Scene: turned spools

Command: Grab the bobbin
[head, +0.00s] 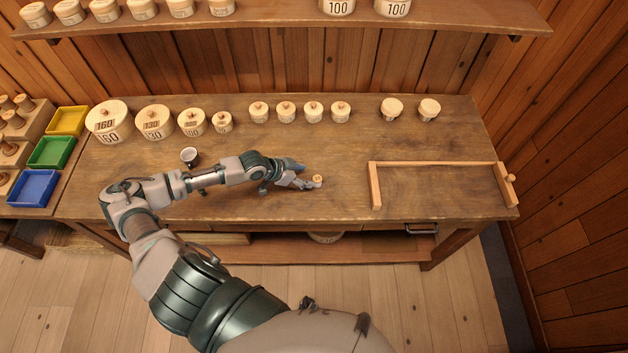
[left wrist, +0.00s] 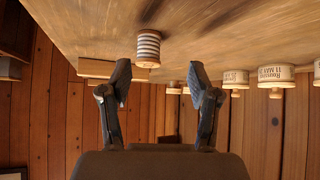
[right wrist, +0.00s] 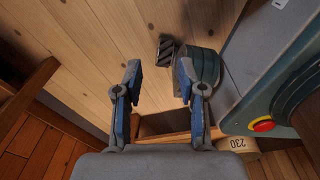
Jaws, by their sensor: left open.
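The bobbin (head: 317,180) is a small round piece with a pale wooden top on the bench in the head view. In the left wrist view the bobbin (left wrist: 148,48) shows blue-grey and white stripes round its side and pale wooden ends. My left gripper (head: 301,178) is low over the bench just left of the bobbin. In the left wrist view its open fingers (left wrist: 160,78) point at the bobbin, which lies beyond the tips, a little left of centre. Nothing is between them. My right gripper (right wrist: 159,78) is open and empty over the floor, outside the head view.
A wooden frame (head: 435,163) lies right of the bobbin on the bench (head: 270,205). Several lidded wooden pots (head: 155,121) line the back. Yellow, green and blue trays (head: 34,188) are at the left. A 230 pot (right wrist: 238,144) is low down.

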